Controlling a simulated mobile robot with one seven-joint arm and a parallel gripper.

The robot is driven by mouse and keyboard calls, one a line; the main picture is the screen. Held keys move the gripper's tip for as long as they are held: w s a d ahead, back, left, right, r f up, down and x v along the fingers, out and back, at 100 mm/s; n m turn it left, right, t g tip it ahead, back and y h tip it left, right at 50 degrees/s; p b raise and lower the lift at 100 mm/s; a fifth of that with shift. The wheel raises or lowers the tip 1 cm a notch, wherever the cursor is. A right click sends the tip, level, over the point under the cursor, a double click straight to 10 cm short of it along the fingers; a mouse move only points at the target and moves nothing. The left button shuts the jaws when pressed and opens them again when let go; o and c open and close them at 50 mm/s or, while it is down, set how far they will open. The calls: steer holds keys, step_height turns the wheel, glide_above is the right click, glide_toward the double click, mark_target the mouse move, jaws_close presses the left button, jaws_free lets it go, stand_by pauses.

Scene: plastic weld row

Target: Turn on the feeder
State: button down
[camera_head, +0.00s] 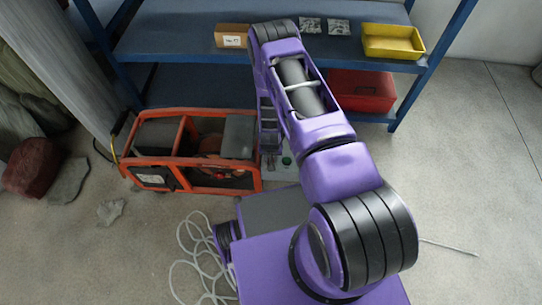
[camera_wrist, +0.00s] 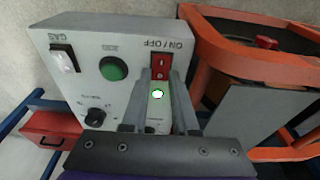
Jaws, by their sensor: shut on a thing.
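The feeder is a light grey control box (camera_wrist: 215,95) in the wrist view. Its front panel has a red rocker switch (camera_wrist: 160,66) under the label ON/OFF, a green round button, a white rocker marked GAS and black knobs. My gripper (camera_wrist: 161,75) is at the panel, its two fingers on either side of the red switch, shut on it. A bright white-green spot (camera_wrist: 157,93) shows between the fingers below the switch. The switch's lower part is partly hidden.
An orange-framed machine (camera_head: 190,150) stands left of the box. A blue shelf (camera_head: 180,45) behind carries a cardboard box (camera_head: 231,37) and a yellow bin (camera_head: 392,42); a red case (camera_head: 360,93) sits below. A white cable (camera_head: 200,260) lies on the floor. Floor at right is mostly clear.

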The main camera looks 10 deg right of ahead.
steer(key=shift+s+t, duration=0.15)
steer(key=shift+t, duration=0.25)
steer(key=c, duration=0.7)
jaws_free()
steer(key=p+v, duration=0.1)
steer(key=v, duration=0.4)
steer(key=p+v, duration=0.1)
steer(key=v, duration=0.5)
steer(key=p+v, duration=0.1)
steer(key=v, duration=0.5)
steer(key=shift+a+r, duration=0.15)
steer(key=shift+a, duration=0.1)
